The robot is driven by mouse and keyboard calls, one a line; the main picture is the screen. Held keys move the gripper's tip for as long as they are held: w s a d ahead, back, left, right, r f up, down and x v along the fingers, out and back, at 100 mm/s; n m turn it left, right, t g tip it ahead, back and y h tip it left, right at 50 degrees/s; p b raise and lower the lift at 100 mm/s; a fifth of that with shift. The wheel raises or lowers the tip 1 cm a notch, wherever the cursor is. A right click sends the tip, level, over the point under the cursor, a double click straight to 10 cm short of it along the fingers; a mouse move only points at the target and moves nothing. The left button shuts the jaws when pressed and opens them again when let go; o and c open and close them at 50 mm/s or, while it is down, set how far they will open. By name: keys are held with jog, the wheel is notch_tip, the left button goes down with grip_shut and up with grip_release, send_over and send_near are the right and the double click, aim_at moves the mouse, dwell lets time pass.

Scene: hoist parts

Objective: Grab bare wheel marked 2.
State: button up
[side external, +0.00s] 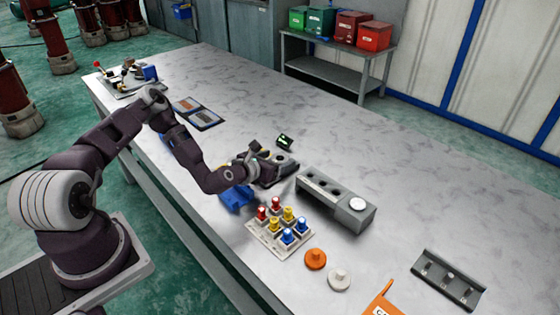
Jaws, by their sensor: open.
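My gripper (285,160) is open above the middle of the table, left of a grey block and near a small black device with a green display (285,141). Its fingers are small here, and I see nothing held between them. A white round part (357,204) sits on the right end of the grey block. An orange round part with a knob (316,258) and a white one with a knob (339,278) lie on the table near the front, apart from my gripper. No number can be read on any of them, so I cannot tell which is the wheel marked 2.
The grey block (328,195) has several dark holes. A plate with red, yellow and blue pegs (268,245) stands in front of it. A grey slotted holder (447,280) and an orange labelled item (382,303) are at the front right. The table's back right is clear.

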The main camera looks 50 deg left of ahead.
jog(key=shift+w+a+f, duration=0.1)
jog(key=shift+w+f, duration=0.05)
jog(key=shift+w, duration=0.2)
grip_shut()
